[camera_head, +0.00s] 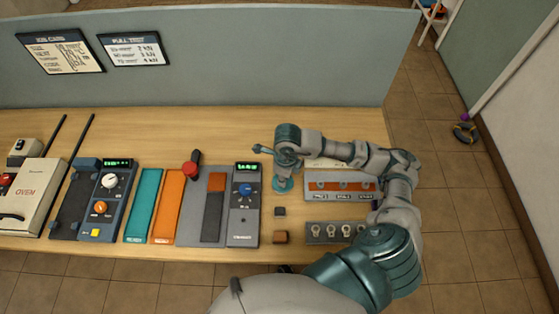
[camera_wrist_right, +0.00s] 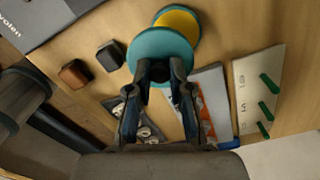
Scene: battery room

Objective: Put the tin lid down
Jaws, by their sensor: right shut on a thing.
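My right gripper (camera_wrist_right: 160,72) is shut on the teal tin lid (camera_wrist_right: 160,48), a round disc at its fingertips in the right wrist view. A yellow disc with a teal rim (camera_wrist_right: 184,20), perhaps the open tin, shows partly behind the lid. In the head view my right gripper (camera_head: 283,172) is over the wooden bench, with teal roundness (camera_head: 283,185) below it; I cannot tell lid from tin there. Whether the lid touches anything is unclear. My left gripper is not in view.
Two small blocks, dark (camera_head: 280,211) and brown (camera_head: 281,237), lie near the gripper. A grey device (camera_head: 244,222) stands left of them. A tray with an orange strip (camera_head: 318,194) and a grey rack (camera_head: 318,239) are at the right. Bare bench (camera_head: 225,128) lies behind.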

